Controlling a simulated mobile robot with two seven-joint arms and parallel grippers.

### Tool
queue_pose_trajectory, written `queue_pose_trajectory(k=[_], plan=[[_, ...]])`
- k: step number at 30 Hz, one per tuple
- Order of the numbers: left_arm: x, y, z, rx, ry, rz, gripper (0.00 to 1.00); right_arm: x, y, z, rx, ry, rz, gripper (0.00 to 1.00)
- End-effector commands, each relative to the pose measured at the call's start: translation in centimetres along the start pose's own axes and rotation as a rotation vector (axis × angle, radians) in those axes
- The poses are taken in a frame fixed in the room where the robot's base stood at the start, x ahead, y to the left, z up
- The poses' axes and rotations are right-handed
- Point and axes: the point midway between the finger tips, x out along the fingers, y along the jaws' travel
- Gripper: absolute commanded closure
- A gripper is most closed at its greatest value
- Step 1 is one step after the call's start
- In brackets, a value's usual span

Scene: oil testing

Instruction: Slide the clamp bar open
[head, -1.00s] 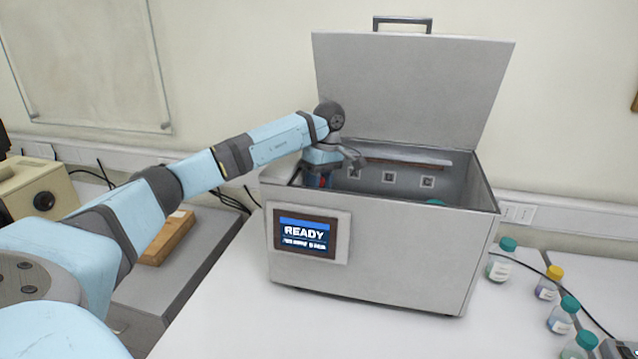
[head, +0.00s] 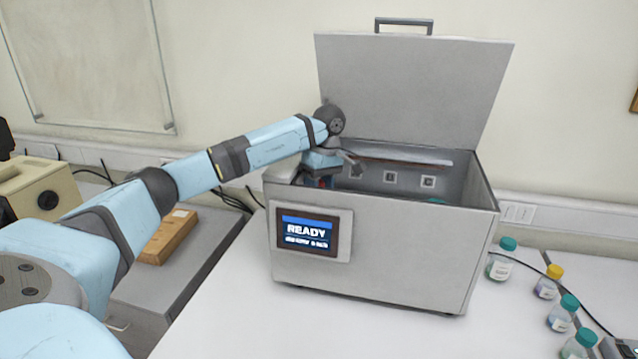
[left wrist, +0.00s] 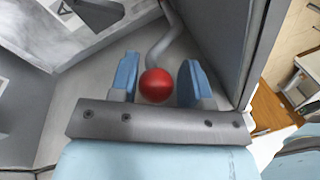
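The grey metal machine (head: 390,255) stands on the table with its lid (head: 410,90) raised and a screen (head: 311,233) reading READY. My left arm reaches over its left wall, and the gripper end is down inside the box, mostly hidden in the head view. In the left wrist view, my left gripper (left wrist: 158,82) has its two blue fingers apart on either side of a red ball knob (left wrist: 156,85). Gaps show between the knob and both fingers. A bent grey rod (left wrist: 166,38) runs from the knob. My right gripper is not in view.
The machine's walls rise close around my left gripper. Several capped bottles (head: 501,258) and a black cable stand right of the machine. A wooden block (head: 168,236) lies at left. The white table in front is clear.

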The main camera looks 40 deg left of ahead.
Motion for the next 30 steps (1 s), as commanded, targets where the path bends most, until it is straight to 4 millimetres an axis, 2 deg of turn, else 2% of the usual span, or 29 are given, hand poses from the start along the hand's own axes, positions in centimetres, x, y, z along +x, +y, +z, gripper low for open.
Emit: queue_pose_trajectory(k=[5, 12, 21, 30], plan=[[-1.5, 0.1, 0.0, 0.0, 0.0, 0.004, 0.57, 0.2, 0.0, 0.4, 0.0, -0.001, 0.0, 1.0], [-6.2, 0.0, -0.1, -0.002, 0.001, 0.005, 0.57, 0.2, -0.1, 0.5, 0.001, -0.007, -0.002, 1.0], [-11.1, 0.0, -0.1, -0.001, 0.001, 0.003, 0.57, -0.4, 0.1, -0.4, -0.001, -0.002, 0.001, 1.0], [-13.6, 0.0, 0.0, 0.0, 0.0, 0.0, 0.57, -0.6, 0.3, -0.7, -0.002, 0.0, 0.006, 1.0]])
